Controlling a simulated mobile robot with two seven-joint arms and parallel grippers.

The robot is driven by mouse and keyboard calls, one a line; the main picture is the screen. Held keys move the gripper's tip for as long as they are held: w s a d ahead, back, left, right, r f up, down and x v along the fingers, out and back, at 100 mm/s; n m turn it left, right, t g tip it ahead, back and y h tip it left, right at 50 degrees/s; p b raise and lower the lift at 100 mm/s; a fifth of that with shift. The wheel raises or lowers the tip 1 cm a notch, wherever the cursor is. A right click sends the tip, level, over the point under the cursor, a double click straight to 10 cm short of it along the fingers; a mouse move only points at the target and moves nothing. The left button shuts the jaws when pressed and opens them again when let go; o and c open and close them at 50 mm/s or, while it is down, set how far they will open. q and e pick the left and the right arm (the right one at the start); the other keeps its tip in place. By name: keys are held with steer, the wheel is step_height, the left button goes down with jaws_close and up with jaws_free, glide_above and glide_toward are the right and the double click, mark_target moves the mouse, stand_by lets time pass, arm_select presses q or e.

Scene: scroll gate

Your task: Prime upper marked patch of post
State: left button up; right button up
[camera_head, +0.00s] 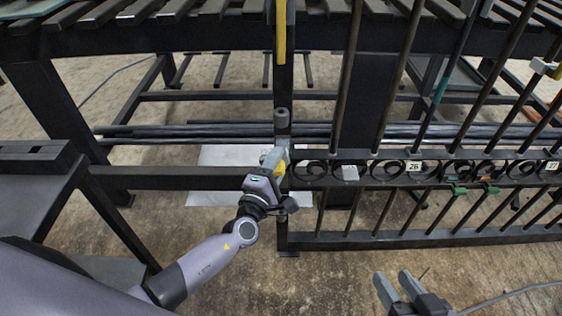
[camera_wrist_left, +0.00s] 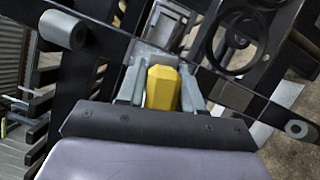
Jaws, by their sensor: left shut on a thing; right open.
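The dark upright post (camera_head: 284,80) stands at the centre of the head view, with a yellow strip (camera_head: 281,30) along its upper part. My left gripper (camera_head: 276,163) is beside the lower post, at the level of the scroll band. It is shut on a yellow and grey tool (camera_head: 270,158). The tool's yellow body (camera_wrist_left: 162,88) shows between the fingers in the left wrist view; its far end is hard to make out. My right gripper (camera_head: 398,287) is open and empty over the floor at lower right.
The gate's scroll band (camera_head: 390,168) and slanting bars run right of the post. A grey cylinder (camera_head: 282,117) sits on the post above my left gripper. A dark bench (camera_head: 35,165) stands at left. Floor (camera_head: 320,285) is clear in front.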

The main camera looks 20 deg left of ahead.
arm_select(q)
steer(key=shift+a+r+p, duration=0.15)
steer(key=shift+r+p, duration=0.25)
steer(key=shift+r, duration=0.35)
steer(key=d, duration=0.2)
steer(key=w+d, duration=0.1)
steer(key=d, duration=0.1)
steer(key=shift+d+f, duration=0.1)
steer(key=shift+f, duration=0.1)
steer(key=shift+s, duration=0.1)
steer(key=shift+s+d+p, duration=0.25)
steer(key=shift+s+p, duration=0.15)
steer(key=shift+s, duration=0.55)
steer(key=shift+s+d+p, duration=0.3)
steer(key=shift+s+p, duration=0.1)
steer(key=shift+s, duration=0.55)
steer(key=shift+s+d+p, duration=0.25)
steer(key=shift+s+p, duration=0.15)
steer(key=shift+s, duration=0.55)
steer(key=shift+s, duration=0.15)
steer(key=s, duration=0.1)
steer(key=s+d+p, duration=0.1)
steer(key=shift+s, duration=0.3)
